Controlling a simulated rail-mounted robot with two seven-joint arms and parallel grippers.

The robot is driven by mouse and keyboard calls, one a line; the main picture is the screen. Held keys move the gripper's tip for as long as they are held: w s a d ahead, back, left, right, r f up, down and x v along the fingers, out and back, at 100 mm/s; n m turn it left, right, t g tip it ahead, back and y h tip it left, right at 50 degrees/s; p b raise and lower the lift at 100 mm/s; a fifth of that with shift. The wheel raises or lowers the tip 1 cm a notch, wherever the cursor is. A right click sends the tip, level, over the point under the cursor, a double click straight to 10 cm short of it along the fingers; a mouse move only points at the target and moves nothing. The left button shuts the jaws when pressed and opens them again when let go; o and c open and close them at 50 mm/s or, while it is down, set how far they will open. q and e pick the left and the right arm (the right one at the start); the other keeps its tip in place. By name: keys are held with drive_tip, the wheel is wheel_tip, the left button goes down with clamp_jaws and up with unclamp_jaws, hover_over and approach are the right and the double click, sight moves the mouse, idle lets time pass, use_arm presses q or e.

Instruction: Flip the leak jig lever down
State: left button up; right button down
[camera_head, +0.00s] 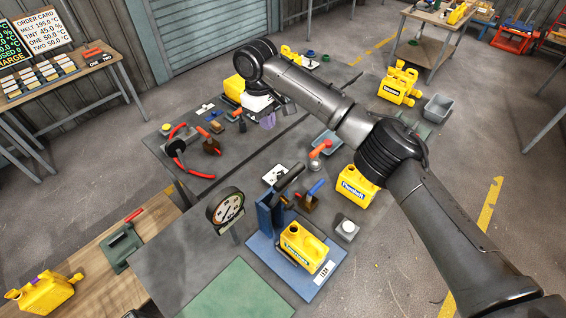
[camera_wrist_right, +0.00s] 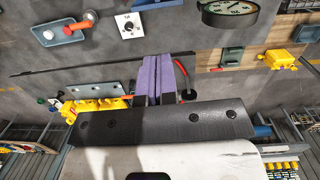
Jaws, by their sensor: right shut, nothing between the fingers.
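The leak jig (camera_head: 272,222) stands on the near table in the head view, a blue base and post with a LEAK label. Its black lever (camera_head: 289,179) slants upward to the right from the top of the post. A yellow jerry can (camera_head: 302,246) sits upright on the jig base. My right gripper (camera_head: 268,122) is well behind the jig, over the far part of the table, and away from the lever. Its purple fingers are shut and empty in the right wrist view (camera_wrist_right: 166,78). The jig lever cannot be made out there. My left gripper is not in view.
A round gauge (camera_head: 225,207) stands left of the jig. A blue-handled tool (camera_head: 315,188) and a grey block with a white knob (camera_head: 346,229) are close by. Another jerry can (camera_head: 354,190) stands under my right arm. A green mat (camera_head: 240,290) lies in front.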

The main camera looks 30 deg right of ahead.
drive_tip(key=shift+s+a+g, duration=0.15)
drive_tip(key=shift+s+g, duration=0.35)
drive_tip(key=shift+s, duration=0.1)
drive_tip(key=shift+s+d+f+p, duration=0.3)
drive_tip(key=shift+s+f+p, duration=0.5)
drive_tip(key=shift+f, duration=1.15)
drive_tip(key=shift+s+d+f+p, duration=0.25)
drive_tip(key=shift+s+f+p, duration=0.6)
drive_tip(key=shift+f, duration=1.1)
drive_tip(key=shift+s+d+f+p, duration=0.3)
drive_tip(key=shift+s+f+p, duration=0.5)
drive_tip(key=shift+f, duration=1.15)
